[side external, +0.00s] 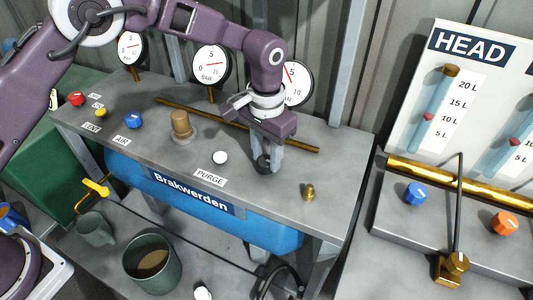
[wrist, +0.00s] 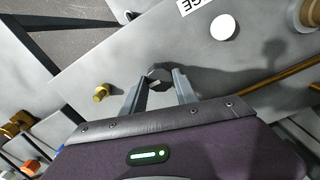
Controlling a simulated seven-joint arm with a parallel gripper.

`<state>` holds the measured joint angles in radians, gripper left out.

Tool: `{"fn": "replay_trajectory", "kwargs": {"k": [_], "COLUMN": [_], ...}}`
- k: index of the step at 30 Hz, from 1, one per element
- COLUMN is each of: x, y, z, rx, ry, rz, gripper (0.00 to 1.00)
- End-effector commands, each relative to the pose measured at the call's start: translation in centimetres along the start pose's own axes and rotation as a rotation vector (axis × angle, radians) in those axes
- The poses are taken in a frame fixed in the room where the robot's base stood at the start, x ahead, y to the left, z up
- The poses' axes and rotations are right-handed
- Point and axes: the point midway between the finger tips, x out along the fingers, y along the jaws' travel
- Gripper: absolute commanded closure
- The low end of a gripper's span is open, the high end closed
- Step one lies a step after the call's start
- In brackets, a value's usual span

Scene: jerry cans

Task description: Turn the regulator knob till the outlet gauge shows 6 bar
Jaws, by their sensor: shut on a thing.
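A dark knob (side external: 264,164) stands on the grey panel top, right of the PURGE label. My gripper (side external: 267,158) points down over it, and its two fingers are shut on the knob. The wrist view shows the dark faceted knob (wrist: 159,75) between the fingertips of my gripper (wrist: 161,82). Three round BAR gauges stand behind the panel: a left gauge (side external: 131,47), a middle gauge (side external: 211,66) and a right gauge (side external: 299,83). The right gauge is partly hidden by my arm; its red needle points up and left near the 5. No outlet label is readable.
A brass pipe (side external: 220,120) runs behind the knob. A tan cylinder (side external: 181,123), a white button (side external: 220,157) and a brass fitting (side external: 309,192) stand on the panel. The HEAD board (side external: 470,50) is at right. A mug (side external: 152,264) is below.

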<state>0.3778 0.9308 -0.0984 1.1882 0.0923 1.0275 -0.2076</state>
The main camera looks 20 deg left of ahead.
Motion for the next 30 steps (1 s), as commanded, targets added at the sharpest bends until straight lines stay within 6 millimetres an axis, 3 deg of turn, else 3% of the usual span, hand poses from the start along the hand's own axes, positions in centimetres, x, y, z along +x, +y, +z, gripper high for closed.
{"fn": "replay_trajectory", "kwargs": {"k": [30], "x": [-0.18], "y": [0.11], "z": [-0.09], "rx": [0.942], "ry": [0.006], "rz": [-0.001], "gripper": [1.0]}}
